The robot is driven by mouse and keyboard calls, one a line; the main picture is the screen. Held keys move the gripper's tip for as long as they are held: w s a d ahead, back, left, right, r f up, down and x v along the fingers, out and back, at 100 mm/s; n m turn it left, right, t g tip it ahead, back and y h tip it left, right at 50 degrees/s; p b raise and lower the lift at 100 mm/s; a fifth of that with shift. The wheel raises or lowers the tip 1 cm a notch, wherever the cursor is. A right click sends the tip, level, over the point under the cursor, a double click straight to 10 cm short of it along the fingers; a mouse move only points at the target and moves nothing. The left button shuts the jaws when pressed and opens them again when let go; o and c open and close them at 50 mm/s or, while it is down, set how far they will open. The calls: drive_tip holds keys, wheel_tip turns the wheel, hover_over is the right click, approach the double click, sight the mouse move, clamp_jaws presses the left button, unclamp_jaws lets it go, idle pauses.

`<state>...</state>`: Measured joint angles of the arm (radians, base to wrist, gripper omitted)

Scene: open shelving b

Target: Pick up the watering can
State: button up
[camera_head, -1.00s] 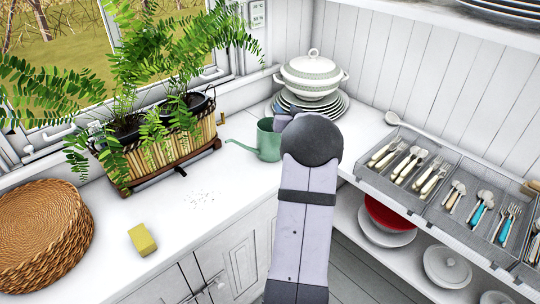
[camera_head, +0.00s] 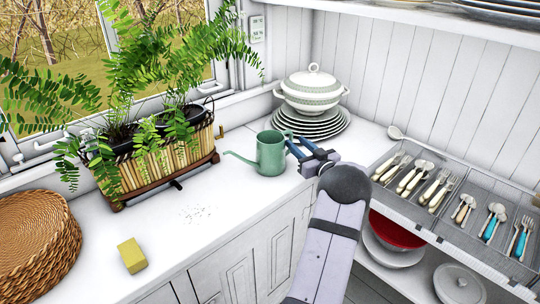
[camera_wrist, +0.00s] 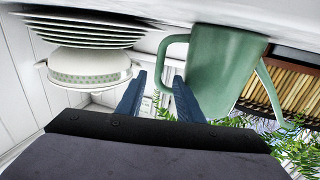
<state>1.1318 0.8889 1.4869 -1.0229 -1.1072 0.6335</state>
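The green watering can (camera_head: 271,155) stands upright on the white counter, its spout pointing left. My gripper (camera_head: 296,142) is just to its right, on the handle side, with its blue fingers spread apart. In the wrist view, which is turned upside down, the can (camera_wrist: 222,70) fills the upper right. Its looped handle (camera_wrist: 164,50) shows just ahead of the open fingertips (camera_wrist: 159,76), roughly between them. I cannot tell whether a finger touches the can. Nothing is held.
A stack of plates (camera_head: 310,122) with a lidded tureen (camera_head: 312,92) stands behind the gripper. A fern planter (camera_head: 150,170) is left of the can. A yellow sponge (camera_head: 132,255) and wicker stack (camera_head: 38,245) lie front left. Cutlery trays (camera_head: 455,200) are at right.

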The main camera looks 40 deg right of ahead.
sight(292, 138)
drive_tip(key=shift+p+x, duration=0.4)
drive_tip(key=shift+x, duration=2.2)
drive_tip(key=shift+d+f, duration=0.15)
drive_tip(key=shift+f, duration=0.05)
clamp_jaws()
drive_tip(key=shift+r, duration=0.15)
